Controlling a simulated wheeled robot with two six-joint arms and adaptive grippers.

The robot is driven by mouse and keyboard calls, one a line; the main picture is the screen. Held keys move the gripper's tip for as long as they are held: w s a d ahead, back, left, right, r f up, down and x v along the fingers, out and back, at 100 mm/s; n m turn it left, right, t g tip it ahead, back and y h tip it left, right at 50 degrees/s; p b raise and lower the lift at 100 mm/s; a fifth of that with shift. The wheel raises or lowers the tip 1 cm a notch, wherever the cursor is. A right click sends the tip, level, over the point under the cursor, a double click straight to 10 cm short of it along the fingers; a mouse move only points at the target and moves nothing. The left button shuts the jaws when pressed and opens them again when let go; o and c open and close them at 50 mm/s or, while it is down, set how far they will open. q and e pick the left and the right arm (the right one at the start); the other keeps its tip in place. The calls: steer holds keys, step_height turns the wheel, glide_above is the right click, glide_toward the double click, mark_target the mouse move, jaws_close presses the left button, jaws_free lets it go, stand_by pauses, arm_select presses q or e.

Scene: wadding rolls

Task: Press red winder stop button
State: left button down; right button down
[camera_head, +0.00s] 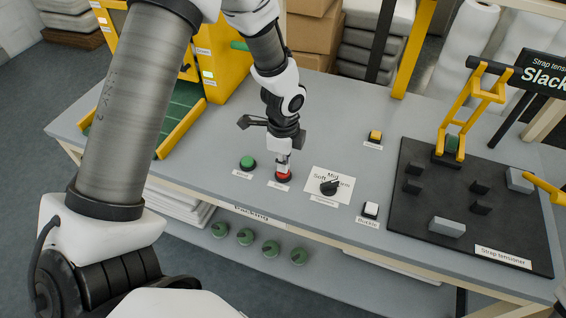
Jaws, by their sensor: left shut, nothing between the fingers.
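The red button (283,177) sits on the grey table top, with a small white label in front of it. My left gripper (283,166) points down at the red button with its fingers shut and empty. Its fingertips are at the button's top and cover part of it. They look to be touching it, but I cannot tell whether the button is pushed down. My left arm comes in from the left and bends down over the table.
A green button (247,162) is left of the red one. A black dial (329,187) on a white card, a white button (371,209) and a yellow button (375,136) are to the right. A black strap tensioner board (410,237) fills the right side. A yellow machine (222,60) stands behind.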

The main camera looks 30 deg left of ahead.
arm_select(q)
steer(key=shift+f, duration=0.65)
steer(key=shift+r, duration=0.1)
steer(key=shift+r+p, duration=1.25)
steer(key=shift+p, duration=0.15)
step_height(320, 180, up, 6)
steer(key=p, duration=0.6)
steer(key=shift+p, duration=0.3)
